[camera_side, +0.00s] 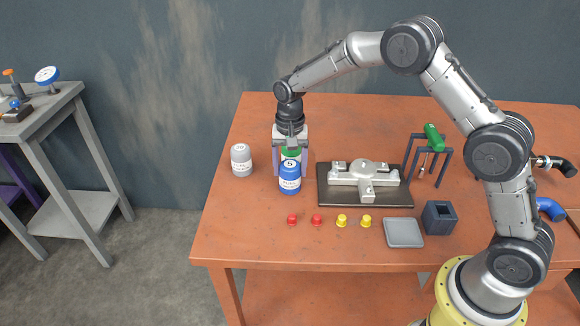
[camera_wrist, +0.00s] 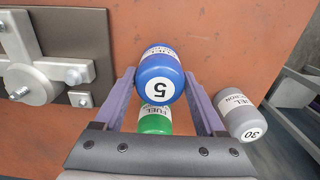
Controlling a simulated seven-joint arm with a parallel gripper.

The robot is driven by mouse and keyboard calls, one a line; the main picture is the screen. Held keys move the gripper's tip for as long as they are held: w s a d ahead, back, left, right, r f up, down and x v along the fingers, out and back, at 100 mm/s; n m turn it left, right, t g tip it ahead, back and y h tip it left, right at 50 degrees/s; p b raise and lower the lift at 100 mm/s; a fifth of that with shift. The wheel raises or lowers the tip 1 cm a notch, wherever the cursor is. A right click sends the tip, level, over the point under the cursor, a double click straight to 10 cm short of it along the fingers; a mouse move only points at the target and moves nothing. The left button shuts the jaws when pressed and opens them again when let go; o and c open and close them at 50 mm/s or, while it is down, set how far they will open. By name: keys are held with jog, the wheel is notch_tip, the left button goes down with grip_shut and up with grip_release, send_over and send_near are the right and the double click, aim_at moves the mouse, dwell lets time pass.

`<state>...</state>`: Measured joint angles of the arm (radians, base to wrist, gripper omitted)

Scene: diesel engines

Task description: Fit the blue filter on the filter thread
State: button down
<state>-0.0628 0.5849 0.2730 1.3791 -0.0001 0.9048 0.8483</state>
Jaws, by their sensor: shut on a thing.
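The blue filter (camera_side: 290,181), marked 5, stands upright between the fingers of my gripper (camera_side: 290,172). In the wrist view, the blue filter (camera_wrist: 160,68) sits between the fingertips of my gripper (camera_wrist: 160,82), which is shut on it. I cannot tell whether its base touches the table. A green filter (camera_side: 291,152) is close behind it, partly hidden by it; the green filter also shows in the wrist view (camera_wrist: 155,124). A grey metal engine part (camera_side: 364,178) lies on a dark plate to the right. I cannot make out the filter thread.
A grey filter (camera_side: 241,161), marked 30, stands to the left. Red caps (camera_side: 316,219) and yellow caps (camera_side: 342,220) lie in front. A grey tray (camera_side: 404,233), a dark square holder (camera_side: 439,217) and a rack (camera_side: 427,160) with a green item are to the right.

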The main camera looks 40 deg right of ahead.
jog(key=shift+r, duration=2.55)
jog(key=shift+s, duration=0.1)
jog(key=s+d+r, duration=0.4)
jog(key=s+d, duration=0.2)
jog(key=d, duration=0.3)
jog(key=s+d+r, duration=0.5)
jog(key=d, duration=0.3)
jog(key=shift+f, duration=3.55)
jog(key=shift+f, duration=0.65)
